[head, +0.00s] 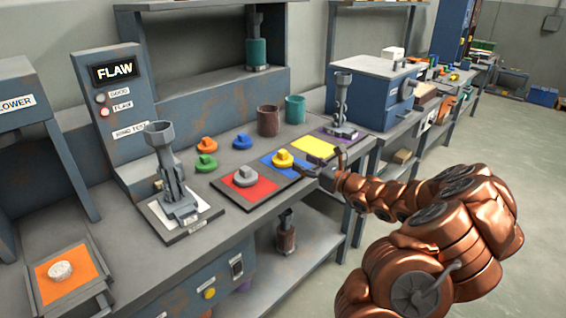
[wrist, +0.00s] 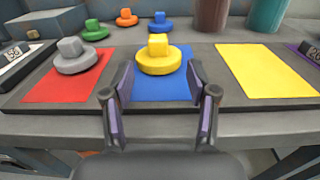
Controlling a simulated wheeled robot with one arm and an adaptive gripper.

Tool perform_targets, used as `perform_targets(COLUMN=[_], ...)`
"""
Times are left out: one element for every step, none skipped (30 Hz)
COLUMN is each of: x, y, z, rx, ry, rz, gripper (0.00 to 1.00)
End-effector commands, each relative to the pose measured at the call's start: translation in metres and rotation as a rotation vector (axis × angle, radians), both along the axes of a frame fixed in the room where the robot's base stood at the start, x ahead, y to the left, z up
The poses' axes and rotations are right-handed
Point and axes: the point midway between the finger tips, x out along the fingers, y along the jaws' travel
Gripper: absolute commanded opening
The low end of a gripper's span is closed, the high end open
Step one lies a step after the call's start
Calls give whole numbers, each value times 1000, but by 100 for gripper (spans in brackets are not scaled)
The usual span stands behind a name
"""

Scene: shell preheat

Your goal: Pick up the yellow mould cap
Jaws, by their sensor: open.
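The yellow mould cap (wrist: 158,58) is a round disc with a square knob on top. It sits on the blue square (wrist: 165,88) of a dark board, and it also shows in the head view (head: 283,159). My gripper (wrist: 160,88) is open and empty, its two fingers pointing at the cap from the front edge of the bench. In the wrist view the cap stands just beyond and between the fingertips, not clasped. In the head view my gripper (head: 325,172) is at the bench edge, to the right of the cap.
A grey cap (wrist: 76,58) sits on the red square (wrist: 62,85) to the left. The yellow square (wrist: 262,70) to the right is bare. Green (wrist: 95,30), orange (wrist: 127,18) and blue (wrist: 160,23) caps stand behind. Brown (head: 268,120) and teal (head: 295,108) cups stand farther back.

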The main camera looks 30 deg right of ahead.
Motion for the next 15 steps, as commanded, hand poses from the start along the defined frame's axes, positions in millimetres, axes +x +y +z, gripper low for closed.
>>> perform_targets(x=[4, 6, 10, 13, 15, 18, 20, 21, 24, 26, 28, 33, 37, 41, 47], y=[1, 2, 3, 5, 5, 5, 6, 6, 7, 8, 9, 10, 12, 13, 15], z=[0, 0, 0, 0, 0, 0, 1, 1, 1, 1, 1, 1, 1, 1, 1], rx=[0, 0, -1, -2, -3, -3, -3, -3, -4, -4, -4, -4, -4, -4, -4], ry=[1, 1, 1, 0, 0, 0, 0, 0, 0, 0, 0, 0, 0, 0, 1], rz=[1, 2, 3, 4, 4, 3, 3, 3, 4, 4, 3, 4, 5, 6, 6], gripper=[58, 58, 58, 58, 58, 58, 58, 58, 58, 58, 58, 58, 58, 58, 58])
